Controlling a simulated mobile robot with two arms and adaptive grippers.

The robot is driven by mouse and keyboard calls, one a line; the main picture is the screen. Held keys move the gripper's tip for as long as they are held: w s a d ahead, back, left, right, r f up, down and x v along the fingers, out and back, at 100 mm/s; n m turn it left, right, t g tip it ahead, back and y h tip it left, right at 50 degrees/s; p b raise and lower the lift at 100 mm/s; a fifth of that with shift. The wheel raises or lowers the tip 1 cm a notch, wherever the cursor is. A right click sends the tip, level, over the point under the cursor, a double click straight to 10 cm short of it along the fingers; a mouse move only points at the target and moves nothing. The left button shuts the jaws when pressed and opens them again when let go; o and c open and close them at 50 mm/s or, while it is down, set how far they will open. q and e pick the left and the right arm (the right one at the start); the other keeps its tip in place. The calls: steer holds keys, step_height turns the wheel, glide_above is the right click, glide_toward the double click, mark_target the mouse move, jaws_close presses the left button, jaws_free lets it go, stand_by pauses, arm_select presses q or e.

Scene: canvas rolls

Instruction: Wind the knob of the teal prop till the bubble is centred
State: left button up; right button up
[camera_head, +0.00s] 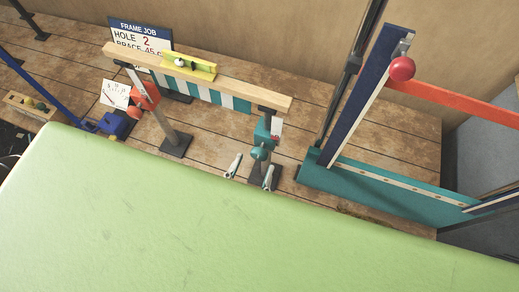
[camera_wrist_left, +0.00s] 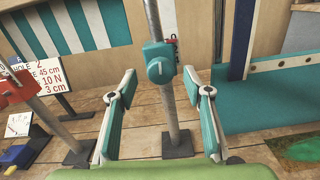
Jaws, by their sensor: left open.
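My right gripper is not in view.
An orange prop (camera_head: 146,97) holds up the beam's left end. Behind is a "FRAME JOB" sign (camera_head: 140,35). A white card (camera_head: 115,94) and wooden box (camera_head: 30,107) are at left.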

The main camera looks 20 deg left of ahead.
mark_target(258, 157)
arm_select(q)
steer(key=w, duration=0.5)
steer(key=shift+d, duration=0.1)
steer(key=shift+s, duration=0.1)
steer(key=c, duration=1.1)
